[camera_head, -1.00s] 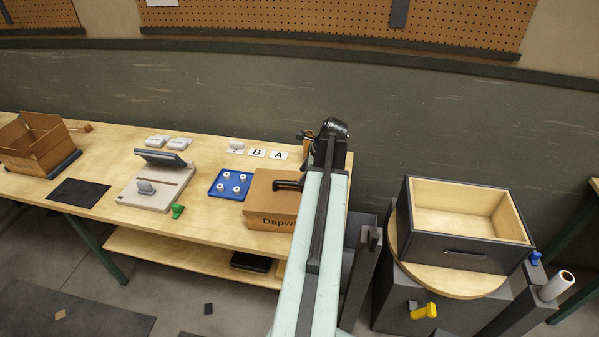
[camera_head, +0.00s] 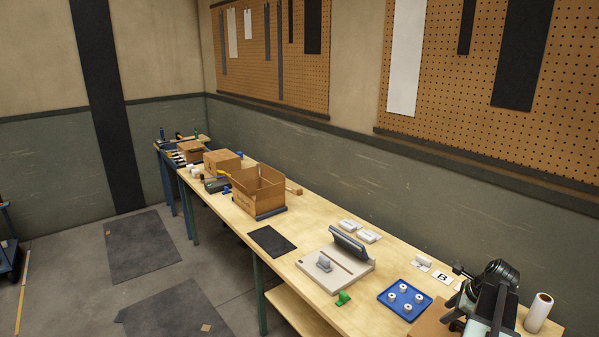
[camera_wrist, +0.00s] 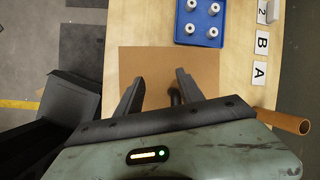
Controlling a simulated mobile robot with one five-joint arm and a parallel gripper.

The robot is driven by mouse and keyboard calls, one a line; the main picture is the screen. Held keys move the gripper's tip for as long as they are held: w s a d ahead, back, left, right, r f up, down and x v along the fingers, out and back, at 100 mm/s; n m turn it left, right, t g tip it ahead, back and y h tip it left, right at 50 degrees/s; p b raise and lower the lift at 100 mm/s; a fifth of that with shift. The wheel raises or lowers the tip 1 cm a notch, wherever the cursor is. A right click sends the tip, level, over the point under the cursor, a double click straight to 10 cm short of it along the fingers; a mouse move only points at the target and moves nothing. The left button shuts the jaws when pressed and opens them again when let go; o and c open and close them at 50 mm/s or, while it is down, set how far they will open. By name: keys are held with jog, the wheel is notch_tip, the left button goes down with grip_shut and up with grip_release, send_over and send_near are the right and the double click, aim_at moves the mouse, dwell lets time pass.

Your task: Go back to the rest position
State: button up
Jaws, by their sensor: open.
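My gripper (camera_wrist: 158,92) is open in the wrist view, with its two dark fingers apart and nothing between them. In the head view my dark wrist shows at the lower right, over the near end of the workbench (camera_head: 345,287).
A blue tray (camera_head: 383,297) with white round parts lies beside the box. Label cards (camera_wrist: 262,42) line the bench edge. A white roll (camera_head: 538,312) is at right.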

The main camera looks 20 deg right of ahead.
jog(key=w+a+f+n+g+y+b, duration=0.1)
jog(key=w+a+n, duration=0.2)
jog(key=w+a, duration=0.55)
jog(key=w+a+f+n, duration=0.1)
jog(key=w+a+n, duration=0.2)
jog(key=a, duration=1.1)
jog(key=w+a+f+n+g+y+b, duration=0.1)
jog(key=w+a+n, duration=0.2)
jog(key=w+a, duration=0.55)
jog(key=s+a+f+n+g+h, duration=0.1)
jog(key=s+a+n, duration=0.3)
jog(key=a+n, duration=0.6)
jog(key=s+a+f+n+g+h, duration=0.1)
jog(key=s+a+n+g, duration=0.1)
jog(key=s+a+n, duration=0.3)
jog(key=a+n, duration=0.4)
jog(key=a, duration=0.2)
jog(key=shift+a+n+h, duration=0.2)
jog(key=shift+n+h, duration=0.2)
